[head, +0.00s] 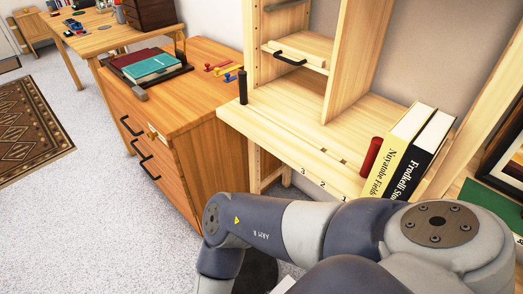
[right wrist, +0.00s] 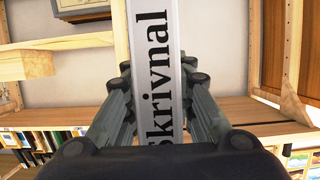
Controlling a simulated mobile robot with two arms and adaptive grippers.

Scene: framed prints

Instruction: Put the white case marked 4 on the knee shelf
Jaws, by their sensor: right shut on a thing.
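My right gripper (right wrist: 162,75) is shut on a white case (right wrist: 155,32), seen in the right wrist view. The case's pale spine stands between the fingers and carries black lettering that reads "Skrivnal". No number 4 shows on the visible part. In the head view my right arm reaches in from the lower right and bends down in front of the shelf unit, and its gripper is not clearly visible there. I cannot tell which board is the knee shelf; a brown shelf board (right wrist: 252,112) runs across the right wrist view. My left gripper is not in view.
In the head view, a yellow book (head: 398,160) and a black book (head: 425,157) lean on the wooden unit beside a red cylinder (head: 371,157). A dark peg (head: 242,87) stands at the left corner.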

